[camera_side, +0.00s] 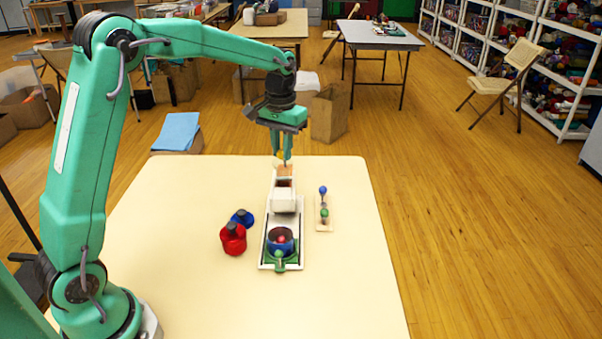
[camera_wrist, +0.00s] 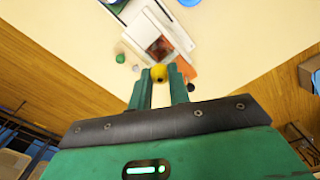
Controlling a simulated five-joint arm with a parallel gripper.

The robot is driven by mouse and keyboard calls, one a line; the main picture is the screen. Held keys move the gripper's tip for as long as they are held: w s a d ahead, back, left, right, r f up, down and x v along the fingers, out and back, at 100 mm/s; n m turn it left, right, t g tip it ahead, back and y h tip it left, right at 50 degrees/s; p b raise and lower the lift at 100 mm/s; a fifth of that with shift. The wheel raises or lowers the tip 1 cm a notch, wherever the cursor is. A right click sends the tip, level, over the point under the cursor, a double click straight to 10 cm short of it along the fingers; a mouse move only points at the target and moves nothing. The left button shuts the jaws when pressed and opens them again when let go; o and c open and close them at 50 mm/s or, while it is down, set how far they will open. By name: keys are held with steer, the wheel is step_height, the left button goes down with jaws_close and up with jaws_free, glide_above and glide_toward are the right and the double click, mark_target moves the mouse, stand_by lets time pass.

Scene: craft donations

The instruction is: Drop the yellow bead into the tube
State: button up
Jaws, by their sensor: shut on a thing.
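My gripper (camera_side: 284,160) points down over the far part of the table. In the wrist view its fingers (camera_wrist: 159,84) are shut on the yellow bead (camera_wrist: 158,73), which sits at the fingertips. The bead is too small to make out in the side view. A white box-like piece (camera_side: 285,203) with a brown opening stands just nearer the camera than my fingertips; it also shows in the wrist view (camera_wrist: 143,28), beyond the bead. It may be the tube, but I cannot tell for sure. An orange-brown piece (camera_wrist: 187,66) lies beside the bead in the wrist view.
A white tray (camera_side: 263,262) holds a blue ring-shaped cup with something red, and a green piece (camera_side: 279,258). Red (camera_side: 233,240) and blue (camera_side: 242,217) containers stand left of it. A small wooden stand (camera_side: 324,226) with blue and green beads is right. The table's (camera_side: 200,300) front is clear.

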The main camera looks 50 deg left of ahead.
steer(key=shift+f, duration=0.65)
stand_by(0.4)
steer(key=o, duration=0.9)
steer(key=shift+r, duration=0.15)
steer(key=shift+r, duration=3.65)
